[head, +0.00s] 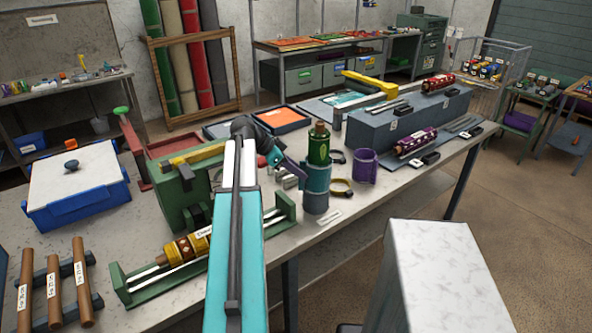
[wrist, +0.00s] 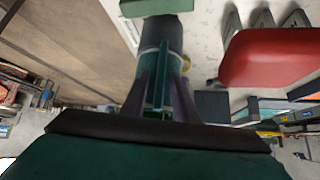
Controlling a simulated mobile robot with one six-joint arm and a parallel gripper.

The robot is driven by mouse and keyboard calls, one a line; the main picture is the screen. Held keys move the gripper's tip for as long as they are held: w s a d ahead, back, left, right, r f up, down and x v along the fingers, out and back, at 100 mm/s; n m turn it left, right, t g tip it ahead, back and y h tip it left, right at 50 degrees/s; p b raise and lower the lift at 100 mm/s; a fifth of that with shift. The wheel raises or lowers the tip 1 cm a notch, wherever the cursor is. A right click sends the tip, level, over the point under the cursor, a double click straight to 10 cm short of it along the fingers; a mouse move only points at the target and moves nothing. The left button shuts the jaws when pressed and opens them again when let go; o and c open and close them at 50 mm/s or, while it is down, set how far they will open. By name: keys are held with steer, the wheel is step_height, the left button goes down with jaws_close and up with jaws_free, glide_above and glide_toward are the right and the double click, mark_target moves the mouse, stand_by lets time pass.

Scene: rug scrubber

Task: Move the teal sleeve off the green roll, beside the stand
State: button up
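The green roll (head: 319,147) with a brown core end stands upright on the table. The teal sleeve (head: 317,178) is around its lower part. Below the sleeve is a grey-blue round base (head: 316,204), which looks like the stand. My gripper (head: 297,168) reaches in from the left, close to the sleeve. In the wrist view the fingers of my gripper (wrist: 163,98) lie on either side of a teal part, with a dark grey cylinder (wrist: 160,35) beyond. Whether they touch or grip the sleeve cannot be told.
A purple sleeve (head: 365,166) and a yellow ring (head: 341,188) stand right of the roll. A white label (head: 328,218) lies in front. A green cradle (head: 126,284) holds a golden roll (head: 188,248) on the left. The table's front edge is close to the base.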

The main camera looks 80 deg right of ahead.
steer(key=shift+c, duration=0.6)
jaws_close()
steer(key=b, duration=0.3)
steer(key=shift+w+a, duration=0.1)
steer(key=shift+w+a+r+b, duration=0.15)
steer(key=shift+r+b, duration=0.15)
steer(key=shift+b, duration=0.9)
